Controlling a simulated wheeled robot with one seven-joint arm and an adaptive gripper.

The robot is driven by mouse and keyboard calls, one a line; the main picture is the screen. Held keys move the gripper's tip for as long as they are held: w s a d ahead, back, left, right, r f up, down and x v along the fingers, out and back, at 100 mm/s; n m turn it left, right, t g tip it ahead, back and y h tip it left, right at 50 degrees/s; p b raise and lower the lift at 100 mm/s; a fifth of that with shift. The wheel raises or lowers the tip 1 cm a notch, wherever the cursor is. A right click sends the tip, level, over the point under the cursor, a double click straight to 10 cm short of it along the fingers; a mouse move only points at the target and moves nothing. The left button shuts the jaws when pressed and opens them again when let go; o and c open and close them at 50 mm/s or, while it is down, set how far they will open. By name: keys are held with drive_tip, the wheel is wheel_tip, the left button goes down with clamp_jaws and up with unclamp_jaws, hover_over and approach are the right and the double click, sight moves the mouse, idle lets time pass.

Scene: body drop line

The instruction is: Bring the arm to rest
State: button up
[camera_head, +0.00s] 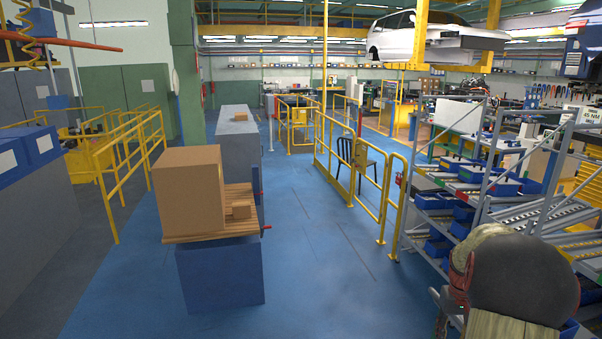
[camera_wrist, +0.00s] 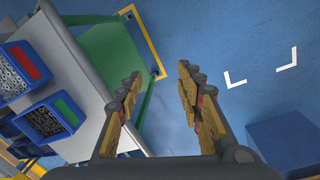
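My gripper (camera_wrist: 160,75) is open in the wrist view, its two yellow-padded fingers well apart with only blue floor and part of a green frame visible beyond them. Nothing is held. In the head view my arm (camera_head: 515,275) is a dark, rounded mass at the bottom right, in front of the shelving. The fingers cannot be made out clearly there, and much of the arm is outside the picture.
A flow rack (camera_head: 480,185) with blue bins stands at the right, close to my arm. A large cardboard box (camera_head: 188,190) stands on a pallet over a blue block (camera_head: 220,275). Yellow railings (camera_head: 345,165) stand ahead. Blue floor between them is clear. Bins (camera_wrist: 45,118) show left in the wrist view.

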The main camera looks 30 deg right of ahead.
drive_tip(key=w+a+r+n+t+b, duration=0.1)
drive_tip(key=a+r+b, duration=0.1)
drive_tip(key=a, duration=1)
drive_tip(key=w+a+r+t+b, duration=0.1)
drive_tip(key=a+r+b, duration=0.15)
drive_tip(key=a, duration=0.95)
drive_tip(key=s+a+n+t+b, duration=0.2)
drive_tip(key=s+a+n+b, duration=0.1)
drive_tip(key=a, duration=0.8)
drive_tip(key=s+a+r+n+t+b, duration=0.1)
drive_tip(key=s+a+n+t+b, duration=0.1)
drive_tip(key=a, duration=1)
drive_tip(key=s+n+b, duration=0.1)
drive_tip(key=s+b, duration=0.1)
drive_tip(key=shift+a+y+b, duration=0.25)
drive_tip(key=shift+y+b, duration=0.05)
drive_tip(key=shift+y, duration=0.1)
drive_tip(key=shift+r, duration=0.1)
drive_tip(key=shift+c, duration=0.9)
